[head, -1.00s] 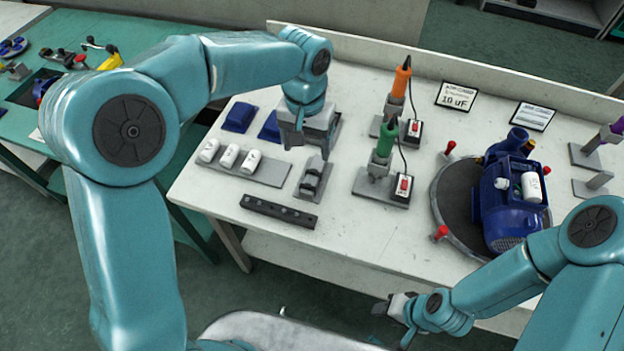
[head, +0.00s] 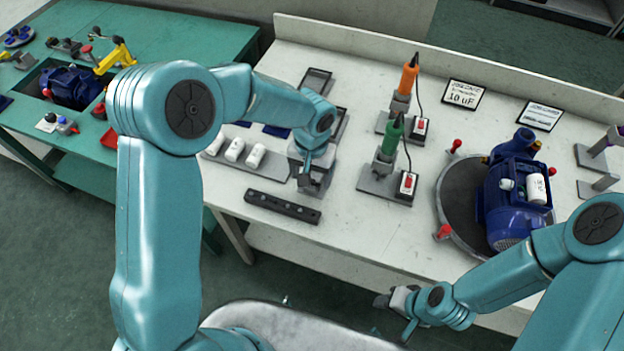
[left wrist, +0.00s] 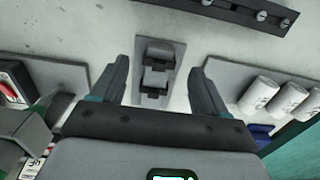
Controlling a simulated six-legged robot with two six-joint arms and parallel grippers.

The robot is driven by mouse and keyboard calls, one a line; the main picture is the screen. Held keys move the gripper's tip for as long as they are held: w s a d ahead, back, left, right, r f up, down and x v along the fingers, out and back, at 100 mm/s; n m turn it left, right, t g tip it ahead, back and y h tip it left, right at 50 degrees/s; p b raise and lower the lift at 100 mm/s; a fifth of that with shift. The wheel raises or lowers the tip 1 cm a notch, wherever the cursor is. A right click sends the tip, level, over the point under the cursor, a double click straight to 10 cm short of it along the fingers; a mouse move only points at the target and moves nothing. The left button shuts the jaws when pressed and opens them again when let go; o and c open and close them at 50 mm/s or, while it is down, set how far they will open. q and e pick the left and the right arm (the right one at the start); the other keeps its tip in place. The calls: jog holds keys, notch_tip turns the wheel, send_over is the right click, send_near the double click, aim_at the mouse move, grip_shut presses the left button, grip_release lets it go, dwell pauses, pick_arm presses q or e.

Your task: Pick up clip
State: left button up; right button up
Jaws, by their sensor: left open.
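In the left wrist view two dark grey clips, a farther clip (left wrist: 160,54) and a nearer clip (left wrist: 155,82), sit in line on a small grey plate (left wrist: 152,119). My left gripper (left wrist: 159,68) is open, with one finger on each side of the clips and a gap to both. No clip is held. In the head view my left gripper (head: 307,180) is over the clip plate and hides most of it. My right gripper (head: 395,303) is low in front of the bench, away from the clips; its jaws are too small to read.
White capacitors (head: 235,150) stand left of the gripper, and a black bar with screws (head: 283,207) lies in front. A blue pump motor (head: 515,200) sits on a round turntable.

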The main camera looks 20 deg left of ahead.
pick_arm(q)
jog(key=shift+s+f, duration=0.1)
jog(key=shift+f, duration=0.95)
jog(key=c, duration=1)
jog(key=shift+c, duration=0.6)
jog(key=shift+r, duration=0.1)
